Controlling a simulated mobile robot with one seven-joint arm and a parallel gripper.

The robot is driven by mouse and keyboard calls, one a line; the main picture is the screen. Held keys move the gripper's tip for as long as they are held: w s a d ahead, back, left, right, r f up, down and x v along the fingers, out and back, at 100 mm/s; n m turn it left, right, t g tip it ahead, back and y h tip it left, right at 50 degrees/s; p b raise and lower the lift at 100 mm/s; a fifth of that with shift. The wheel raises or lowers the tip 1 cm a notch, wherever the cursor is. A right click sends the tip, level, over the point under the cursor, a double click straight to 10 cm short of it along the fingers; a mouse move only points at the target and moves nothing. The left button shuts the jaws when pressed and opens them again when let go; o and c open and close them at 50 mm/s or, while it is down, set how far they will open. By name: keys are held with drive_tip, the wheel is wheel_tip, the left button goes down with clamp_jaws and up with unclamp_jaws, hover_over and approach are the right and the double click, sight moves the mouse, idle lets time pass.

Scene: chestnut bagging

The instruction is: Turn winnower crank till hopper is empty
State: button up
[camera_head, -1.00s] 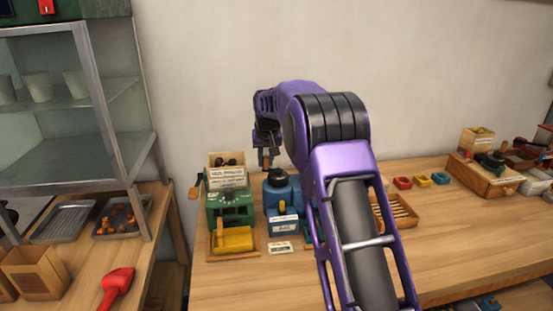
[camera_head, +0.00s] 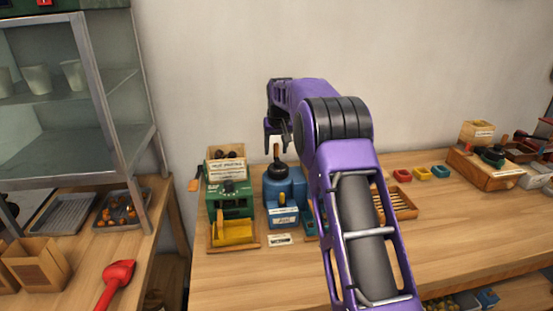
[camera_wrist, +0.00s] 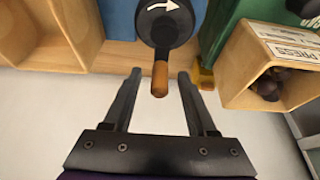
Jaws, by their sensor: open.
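A blue machine (camera_head: 285,190) stands on the bench with a black crank disc on top, from which a wooden handle (camera_head: 277,152) stands up. In the wrist view the black disc (camera_wrist: 165,22) bears a white arrow, and its wooden handle (camera_wrist: 160,80) appears between my fingers. My gripper (camera_head: 277,143) is open, with gaps on both sides of the handle. Left of the blue machine is a green machine (camera_head: 228,204) with a wooden hopper (camera_wrist: 243,75) holding several dark chestnuts. I cannot read which machine is the winnower.
A yellow tray (camera_head: 233,232) sits at the green machine's front, and an orange side handle (camera_head: 195,184) sticks out at its left. A small white card (camera_head: 279,240) lies before the blue machine. A slatted wooden tray (camera_head: 398,203) is right of my arm. The bench front is clear.

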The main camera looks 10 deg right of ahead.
drive_tip(key=shift+r, duration=3.75)
clamp_jaws()
